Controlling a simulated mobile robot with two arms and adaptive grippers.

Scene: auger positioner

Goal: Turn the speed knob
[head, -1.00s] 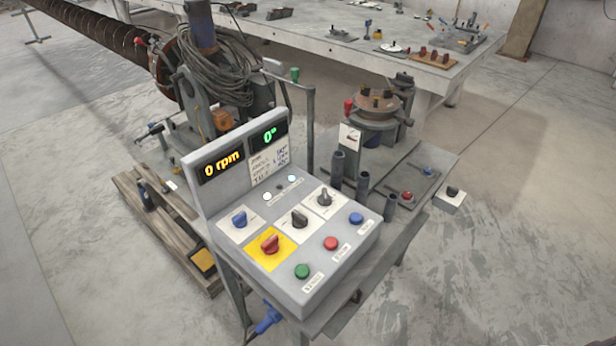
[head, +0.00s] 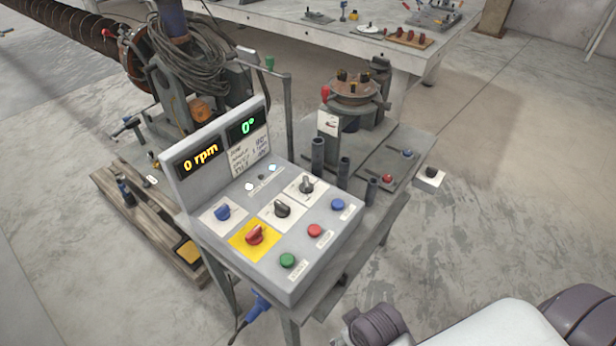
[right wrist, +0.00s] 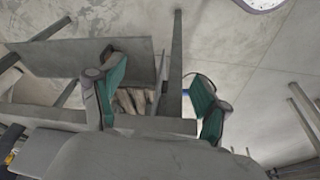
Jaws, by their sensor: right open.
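The control panel (head: 215,232) stands in the middle of the head view. Its sloped face carries a blue knob (head: 222,212), a red knob on a yellow plate (head: 254,235), a black knob (head: 282,208) and a grey-black knob (head: 306,185). Their labels are too small to read, so I cannot tell which is the speed knob. The display (head: 199,160) reads 0 rpm; another (head: 247,125) reads 0°. My right gripper (right wrist: 155,95) shows in the right wrist view, open and empty, its teal-padded fingers apart. It is clear of the knobs. My left gripper is out of view.
Green (head: 288,260), red (head: 314,230) and blue (head: 338,204) buttons line the panel's front. Upright dark tubes (head: 345,168) stand right of the panel. A blue plug with cable (head: 258,303) hangs below. Bare floor (head: 500,220) lies to the right.

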